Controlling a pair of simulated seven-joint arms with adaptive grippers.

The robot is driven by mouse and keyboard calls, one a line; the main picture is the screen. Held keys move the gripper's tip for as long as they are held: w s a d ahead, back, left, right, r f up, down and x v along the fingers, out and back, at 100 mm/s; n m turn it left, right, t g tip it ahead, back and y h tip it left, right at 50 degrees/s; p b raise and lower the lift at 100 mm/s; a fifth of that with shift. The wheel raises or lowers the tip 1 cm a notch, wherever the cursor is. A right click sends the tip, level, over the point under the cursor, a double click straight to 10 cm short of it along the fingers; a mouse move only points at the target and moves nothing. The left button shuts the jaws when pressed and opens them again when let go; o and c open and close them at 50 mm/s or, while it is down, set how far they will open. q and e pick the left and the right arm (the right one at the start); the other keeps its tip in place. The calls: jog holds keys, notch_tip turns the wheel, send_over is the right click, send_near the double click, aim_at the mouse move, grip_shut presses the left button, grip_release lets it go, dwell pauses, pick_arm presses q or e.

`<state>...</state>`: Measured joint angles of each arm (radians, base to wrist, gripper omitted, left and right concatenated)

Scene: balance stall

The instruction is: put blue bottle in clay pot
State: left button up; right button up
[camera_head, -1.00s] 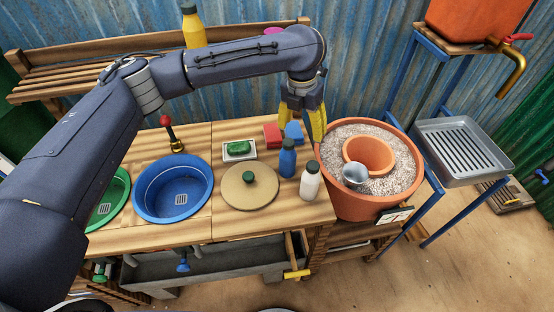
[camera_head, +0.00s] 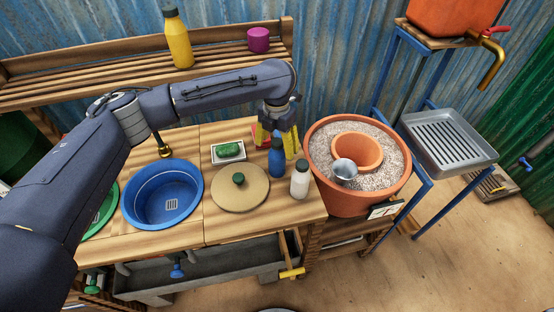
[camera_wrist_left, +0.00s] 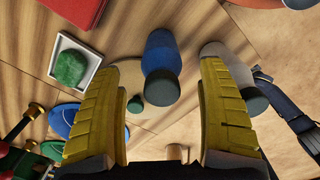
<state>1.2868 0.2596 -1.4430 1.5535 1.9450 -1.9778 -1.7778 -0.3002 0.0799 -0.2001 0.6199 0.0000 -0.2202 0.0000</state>
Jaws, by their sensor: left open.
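The blue bottle (camera_head: 277,162), with a dark cap, stands upright near the back right of the wooden counter. My left gripper (camera_head: 276,142), with yellow fingers, is open just above and behind it. In the left wrist view, the blue bottle (camera_wrist_left: 162,55) shows between the two open fingers (camera_wrist_left: 162,80), with a gap on each side. The large clay pot (camera_head: 325,185) stands right of the counter, filled with grey gravel. A smaller clay pot (camera_head: 357,150) sits in the gravel, with a metal cup (camera_head: 344,170) at its front edge. My right gripper is not in view.
A white bottle (camera_head: 300,178) stands close to the right of the blue one. A round lid (camera_head: 241,194), a green soap on a dish (camera_head: 229,151) and a blue basin (camera_head: 162,194) lie to the left. A partly hidden red block (camera_head: 258,130) is behind.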

aim_at(277, 159)
pick_arm(q)
jog(key=shift+d+f, duration=0.1)
jog(key=shift+f, duration=3.2)
grip_shut()
